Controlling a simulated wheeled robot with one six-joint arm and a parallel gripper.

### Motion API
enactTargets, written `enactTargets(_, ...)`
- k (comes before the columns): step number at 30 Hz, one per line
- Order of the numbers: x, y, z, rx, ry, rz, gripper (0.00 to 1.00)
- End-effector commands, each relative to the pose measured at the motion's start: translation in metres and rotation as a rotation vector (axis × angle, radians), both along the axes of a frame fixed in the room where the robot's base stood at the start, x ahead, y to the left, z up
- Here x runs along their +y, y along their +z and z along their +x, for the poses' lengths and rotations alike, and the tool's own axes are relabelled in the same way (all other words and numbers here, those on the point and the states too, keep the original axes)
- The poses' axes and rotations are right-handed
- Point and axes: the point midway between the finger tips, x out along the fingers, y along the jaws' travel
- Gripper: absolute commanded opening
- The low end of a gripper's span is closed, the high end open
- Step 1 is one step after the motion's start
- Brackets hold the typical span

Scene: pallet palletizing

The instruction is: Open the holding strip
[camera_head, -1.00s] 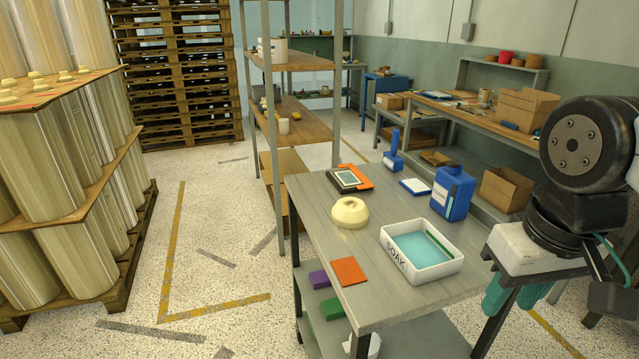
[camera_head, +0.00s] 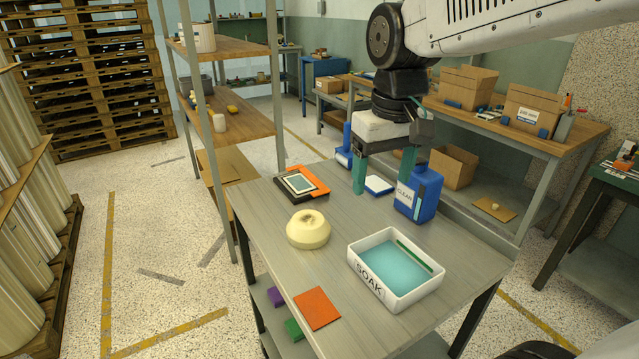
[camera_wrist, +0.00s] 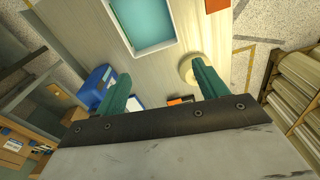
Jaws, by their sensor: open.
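I cannot make out a thing that is plainly a holding strip. A cream ring-shaped piece (camera_head: 308,230) sits on the table, in front of the gripper and to the left. A white SOAK tray (camera_head: 366,279) of blue liquid holds a thin green stick (camera_head: 413,255).
A black-framed panel with an orange part (camera_head: 302,184) lies at the table's back left. An orange square (camera_head: 317,308) lies at the front left. A blue bottle (camera_head: 345,155) stands behind. Shelves (camera_head: 240,125) rise at left; a bench with cardboard boxes (camera_head: 466,88) is behind.

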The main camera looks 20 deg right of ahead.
Motion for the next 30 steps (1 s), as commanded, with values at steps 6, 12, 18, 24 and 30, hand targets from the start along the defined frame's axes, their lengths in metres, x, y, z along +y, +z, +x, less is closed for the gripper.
enactTargets(6, 0.005, -0.015, 0.106, 0.034, 0.049, -0.002, 0.72)
enactTargets(12, 0.012, -0.050, 0.191, 0.056, 0.092, -0.002, 0.72)
enactTargets(18, 0.017, -0.081, 0.241, 0.069, 0.119, -0.003, 0.72)
enactTargets(24, 0.018, -0.097, 0.255, 0.073, 0.128, -0.003, 0.72)
enactTargets(30, 0.018, -0.127, 0.254, 0.075, 0.127, -0.003, 0.72)
